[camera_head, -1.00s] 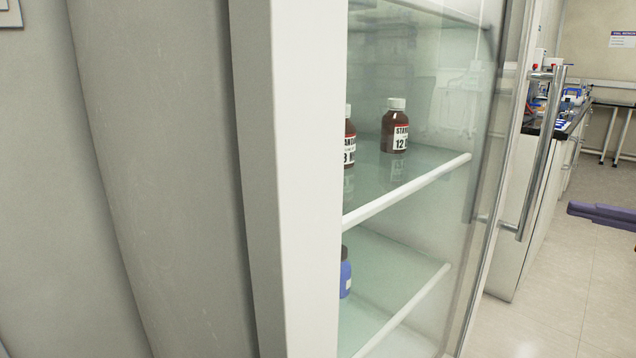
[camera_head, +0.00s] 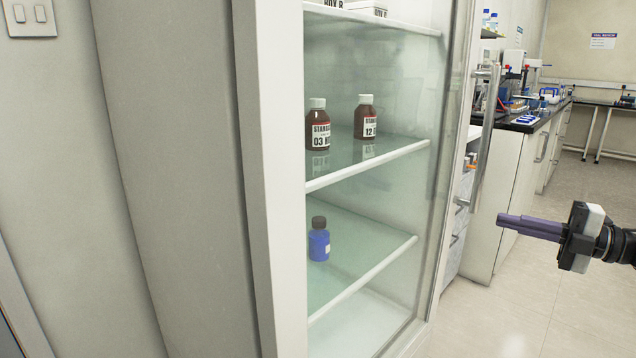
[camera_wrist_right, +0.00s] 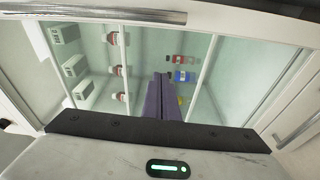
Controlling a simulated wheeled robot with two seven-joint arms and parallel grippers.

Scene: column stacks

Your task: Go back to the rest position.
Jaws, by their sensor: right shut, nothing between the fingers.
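My right gripper (camera_head: 500,219) comes in from the right edge in the head view. Its purple fingers are together and empty, pointing left, in open space to the right of the glass cabinet. In the right wrist view the shut purple fingers (camera_wrist_right: 161,84) show in front of the cabinet shelves. My left gripper is not in any view.
The cabinet (camera_head: 258,150) holds brown bottles (camera_head: 318,130) on one shelf and a blue bottle (camera_head: 319,243) on the shelf below. Its door handle (camera_head: 484,140) is upright beside the glass. A lab bench (camera_head: 512,175) stands behind. The floor (camera_head: 560,290) at the lower right is clear.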

